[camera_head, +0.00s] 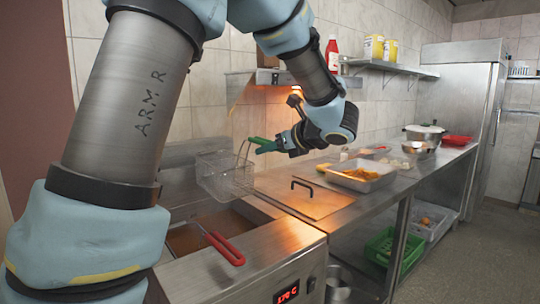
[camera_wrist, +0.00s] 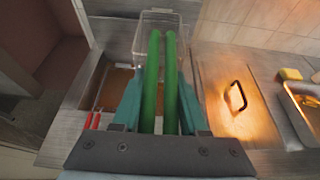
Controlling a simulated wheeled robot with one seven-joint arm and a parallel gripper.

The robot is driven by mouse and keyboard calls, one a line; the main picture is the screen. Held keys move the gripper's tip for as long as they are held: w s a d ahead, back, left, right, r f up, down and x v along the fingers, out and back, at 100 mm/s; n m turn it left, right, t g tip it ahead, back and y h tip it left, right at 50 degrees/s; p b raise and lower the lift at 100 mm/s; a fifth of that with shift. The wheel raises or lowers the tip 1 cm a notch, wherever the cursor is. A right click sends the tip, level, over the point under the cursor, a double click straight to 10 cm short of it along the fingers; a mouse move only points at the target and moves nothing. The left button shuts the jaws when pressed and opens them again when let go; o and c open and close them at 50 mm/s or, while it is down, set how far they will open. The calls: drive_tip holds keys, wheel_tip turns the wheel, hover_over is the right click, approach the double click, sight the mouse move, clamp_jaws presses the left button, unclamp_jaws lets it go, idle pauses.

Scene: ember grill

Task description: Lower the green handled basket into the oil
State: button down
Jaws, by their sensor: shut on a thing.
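The green handled basket (camera_head: 224,178) is an empty-looking wire mesh basket held in the air above the fryer, near the tiled wall. My gripper (camera_head: 272,146) is shut on its green handle (camera_head: 260,141). In the wrist view the green handle (camera_wrist: 152,80) runs between my fingers, and the basket (camera_wrist: 158,32) shows beyond it. The open fryer well holds brown oil (camera_head: 195,236), below the raised basket; the oil (camera_wrist: 117,88) also shows in the wrist view. The basket is clear of the oil. Its exact sideways alignment over the well is hard to tell.
A red handle (camera_head: 226,249) sticks out over the front of the oil well. A metal lid (camera_head: 320,204) with a black handle lies right of the well. A tray of orange food (camera_head: 361,179) stands farther right. A lit heat lamp hood (camera_head: 272,80) hangs above.

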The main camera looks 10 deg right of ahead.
drive_tip(key=shift+r, duration=0.3)
drive_tip(key=shift+s+d+b, duration=0.35)
drive_tip(key=shift+s+b, duration=0.05)
drive_tip(key=shift+s, duration=0.35)
drive_tip(key=shift+s+d+b, duration=0.3)
drive_tip(key=shift+s+b, duration=0.05)
drive_tip(key=shift+s, duration=0.35)
drive_tip(key=shift+s+d+b, duration=0.35)
drive_tip(key=shift+s+b, duration=0.05)
drive_tip(key=shift+s, duration=0.35)
